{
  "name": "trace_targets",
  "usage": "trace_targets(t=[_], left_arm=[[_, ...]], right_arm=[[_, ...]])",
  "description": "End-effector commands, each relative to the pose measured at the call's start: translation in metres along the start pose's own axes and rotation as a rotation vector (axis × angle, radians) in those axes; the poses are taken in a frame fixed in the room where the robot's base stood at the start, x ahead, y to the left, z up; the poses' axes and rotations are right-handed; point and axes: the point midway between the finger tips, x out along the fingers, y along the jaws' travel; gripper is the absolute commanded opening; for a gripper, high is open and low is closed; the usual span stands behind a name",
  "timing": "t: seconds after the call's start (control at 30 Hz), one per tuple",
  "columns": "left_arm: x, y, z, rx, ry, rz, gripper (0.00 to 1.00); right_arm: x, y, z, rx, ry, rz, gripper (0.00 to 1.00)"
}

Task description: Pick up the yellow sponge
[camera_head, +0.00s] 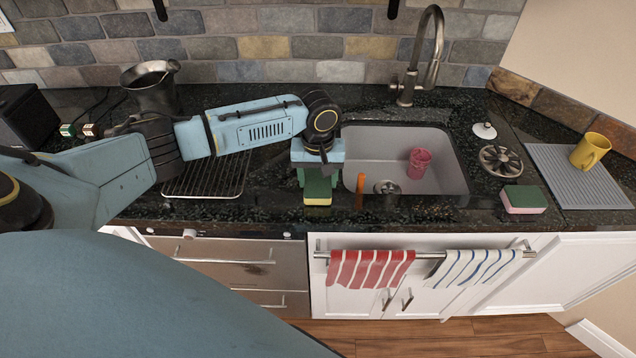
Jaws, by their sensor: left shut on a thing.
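The yellow sponge (318,201) has a dark green top and a yellow lower part. It is at the counter's front, just left of the sink. My left gripper (319,178) reaches down from above and is shut on this sponge, hiding part of it. I cannot tell whether the sponge touches the counter or hangs just above it. My right gripper is not in view.
The sink (455,165) holds a red cup (419,163); a slim orange thing (360,183) shows at its left. A pink and green sponge (525,199) lies right, near a grey mat (585,190) with a yellow mug (588,151). A black rack (208,176) lies left.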

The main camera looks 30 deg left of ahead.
Motion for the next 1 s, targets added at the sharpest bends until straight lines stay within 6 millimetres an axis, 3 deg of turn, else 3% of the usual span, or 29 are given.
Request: trace_targets(t=[0.17,0.6,0.77,1.0], left_arm=[[-0.008,0.0,-0.001,0.0,0.001,0.001,0.37],[-0.087,0.0,-0.001,0.0,0.001,0.002,0.37],[-0.099,0.0,0.0,-0.001,0.0,0.001,0.37],[-0.101,0.0,0.0,-0.001,0.0,0.001,0.37]], right_arm=[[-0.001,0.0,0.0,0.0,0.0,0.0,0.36],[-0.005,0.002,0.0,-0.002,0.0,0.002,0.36],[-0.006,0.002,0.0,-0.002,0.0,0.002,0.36],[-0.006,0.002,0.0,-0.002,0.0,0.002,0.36]])
